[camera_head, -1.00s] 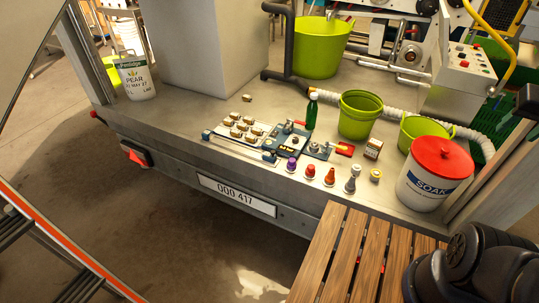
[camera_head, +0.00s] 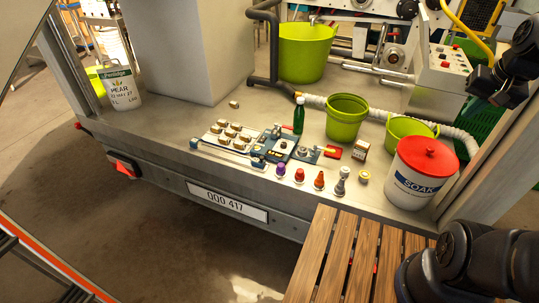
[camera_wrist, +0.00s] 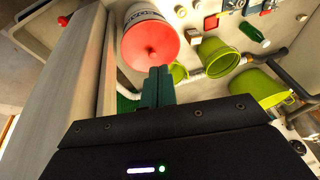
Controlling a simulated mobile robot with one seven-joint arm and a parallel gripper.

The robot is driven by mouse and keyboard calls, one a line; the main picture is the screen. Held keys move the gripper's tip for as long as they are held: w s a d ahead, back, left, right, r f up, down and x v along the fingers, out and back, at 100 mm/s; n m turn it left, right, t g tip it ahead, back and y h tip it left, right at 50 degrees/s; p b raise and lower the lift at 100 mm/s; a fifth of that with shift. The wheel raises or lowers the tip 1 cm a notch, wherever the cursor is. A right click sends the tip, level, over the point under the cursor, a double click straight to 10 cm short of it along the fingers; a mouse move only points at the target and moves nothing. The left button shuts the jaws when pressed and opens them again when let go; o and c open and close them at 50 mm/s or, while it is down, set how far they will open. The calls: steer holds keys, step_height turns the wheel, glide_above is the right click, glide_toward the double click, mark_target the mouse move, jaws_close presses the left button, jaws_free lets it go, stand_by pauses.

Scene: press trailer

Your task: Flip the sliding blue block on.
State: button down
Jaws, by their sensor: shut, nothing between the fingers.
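On the trailer bed in the head view, a rail (camera_head: 225,152) runs along the front edge of a group of small fixtures. It has a small blue piece at its left end (camera_head: 195,143) and a dark blue piece at its right end (camera_head: 257,162). Which of them slides is too small to tell. A blue-grey panel (camera_head: 278,150) with small levers lies beside the rail. My gripper (camera_head: 474,106) is at the upper right, far from the rail. Its teal fingers (camera_wrist: 158,72) are shut and empty, and in the wrist view they point toward the red-lidded bucket.
The red-lidded white bucket (camera_head: 424,176) and green buckets (camera_head: 347,116) stand right of the fixtures. A green bottle (camera_head: 299,115) stands behind the panel, with several coloured knobs (camera_head: 299,175) in front. A wooden slatted surface (camera_head: 340,255) is nearest. A white bucket (camera_head: 120,88) stands at left.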

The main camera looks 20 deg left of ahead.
steer(key=w+a+f+m+g+y, duration=0.1)
steer(key=w+a+f+m, duration=0.1)
steer(key=w+a+f, duration=0.45)
steer(key=w+a+f+m+g+y, duration=0.15)
steer(key=w+a, duration=0.25)
steer(key=a, duration=0.6)
steer(key=w+a+f+m+g+y, duration=0.2)
steer(key=w+a+f, duration=0.25)
steer(key=a, duration=0.45)
steer(key=a+f+m+g, duration=0.1)
steer(key=a+f+m, duration=0.2)
steer(key=a+f, duration=0.8)
steer(key=s+a+f+m+g+y, duration=0.1)
steer(key=a+f+m+g, duration=0.1)
steer(key=a+f, duration=0.9)
steer(key=shift+s+a+f+m, duration=0.25)
steer(key=shift+a+f+m, duration=0.1)
steer(key=shift+a+m, duration=0.3)
steer(key=shift+f, duration=0.1)
